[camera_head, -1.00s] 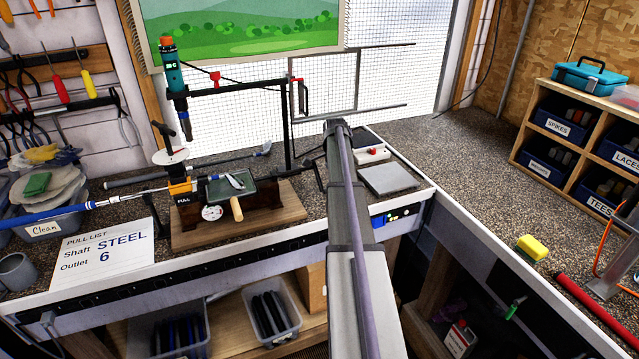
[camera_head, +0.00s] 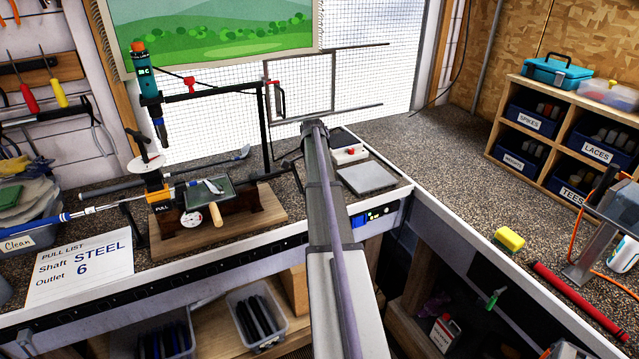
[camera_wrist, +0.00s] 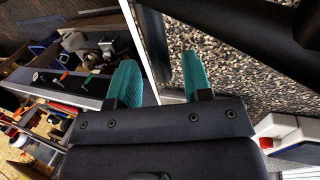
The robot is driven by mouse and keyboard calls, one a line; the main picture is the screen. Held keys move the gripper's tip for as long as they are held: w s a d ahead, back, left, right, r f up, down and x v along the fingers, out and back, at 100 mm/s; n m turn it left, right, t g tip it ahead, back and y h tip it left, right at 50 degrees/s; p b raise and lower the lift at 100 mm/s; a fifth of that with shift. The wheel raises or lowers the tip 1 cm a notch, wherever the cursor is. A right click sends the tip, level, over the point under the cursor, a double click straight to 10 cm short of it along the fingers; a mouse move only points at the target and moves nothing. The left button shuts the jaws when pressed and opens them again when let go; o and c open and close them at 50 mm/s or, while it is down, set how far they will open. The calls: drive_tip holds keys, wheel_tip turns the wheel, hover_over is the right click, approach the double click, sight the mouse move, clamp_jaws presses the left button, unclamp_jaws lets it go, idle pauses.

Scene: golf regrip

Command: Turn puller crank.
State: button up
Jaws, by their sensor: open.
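The shaft puller (camera_head: 158,200), with a yellow-orange clamp marked PULL, stands on a wooden board (camera_head: 255,215) on the back bench. A blue-and-white shaft (camera_head: 92,210) runs through its left side. A thin black crank (camera_head: 297,178) sticks out at the puller's right end, just left of my arm. The far end of my arm hides my gripper in the head view. In the wrist view my gripper (camera_wrist: 158,80) is open, with two teal fingers apart and nothing between them. A dark bar (camera_wrist: 245,45) crosses close above the right finger; I cannot tell whether it is the crank.
A black stand (camera_head: 264,130) with a teal tool (camera_head: 147,75) rises behind the puller. A grey-topped block (camera_head: 367,178) and a white-and-red box (camera_head: 346,148) lie right of my arm. A PULL LIST sheet (camera_head: 80,268) lies front left.

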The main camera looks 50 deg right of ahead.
drive_tip(key=p+v, duration=1)
drive_tip(key=v, duration=0.1)
drive_tip(key=shift+f, duration=0.1)
drive_tip(key=s+a+f+n+t+b, duration=0.1)
drive_tip(key=s+a+n, duration=0.4)
drive_tip(key=a, duration=1.2)
drive_tip(key=s+a+f+n+t+b, duration=0.1)
drive_tip(key=s+a+f+n+b, duration=0.2)
drive_tip(key=a+n, duration=0.6)
drive_tip(key=s+a+f+n+t+h+b, duration=0.1)
drive_tip(key=s+a+n, duration=0.6)
drive_tip(key=a, duration=1.8)
drive_tip(key=shift+s+f+n+b, duration=0.2)
drive_tip(key=shift+f+n+b, duration=0.3)
drive_tip(key=shift+f, duration=0.45)
